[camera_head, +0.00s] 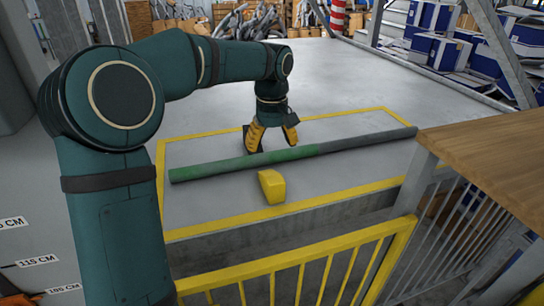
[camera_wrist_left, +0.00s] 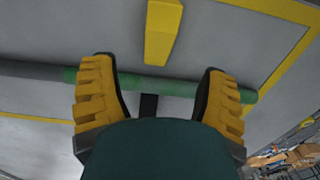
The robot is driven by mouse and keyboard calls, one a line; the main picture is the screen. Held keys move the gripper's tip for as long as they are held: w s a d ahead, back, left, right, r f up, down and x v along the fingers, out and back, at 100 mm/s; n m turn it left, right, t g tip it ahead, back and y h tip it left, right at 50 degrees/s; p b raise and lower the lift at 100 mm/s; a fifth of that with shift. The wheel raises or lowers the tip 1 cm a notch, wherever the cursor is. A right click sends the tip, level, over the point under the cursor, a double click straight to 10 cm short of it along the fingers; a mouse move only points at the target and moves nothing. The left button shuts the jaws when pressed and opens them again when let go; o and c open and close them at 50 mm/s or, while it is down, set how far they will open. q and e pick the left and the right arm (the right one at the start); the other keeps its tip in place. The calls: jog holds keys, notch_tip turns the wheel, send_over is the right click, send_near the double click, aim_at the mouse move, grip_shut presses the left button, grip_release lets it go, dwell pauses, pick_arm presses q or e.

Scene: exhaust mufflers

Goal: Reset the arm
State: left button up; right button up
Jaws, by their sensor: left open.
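My left arm comes in from the left in the head view. Its gripper (camera_head: 272,137) has yellow fingers and points down beside a long green and grey pipe (camera_head: 240,164) lying on the grey platform. In the left wrist view the gripper (camera_wrist_left: 163,98) is open, its two fingers spread wide. The green part of the pipe (camera_wrist_left: 180,85) crosses behind the gap between them; I cannot tell whether they touch it. Nothing shows held. My right arm is not in view.
A yellow block (camera_head: 271,187) sits in front of the pipe; it also shows in the wrist view (camera_wrist_left: 162,28). A yellow railing (camera_head: 300,262) runs along the front. A wooden tabletop (camera_head: 490,165) stands at the right. The platform behind the pipe is clear.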

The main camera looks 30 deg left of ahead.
pick_arm(q)
jog(key=shift+r, duration=0.8)
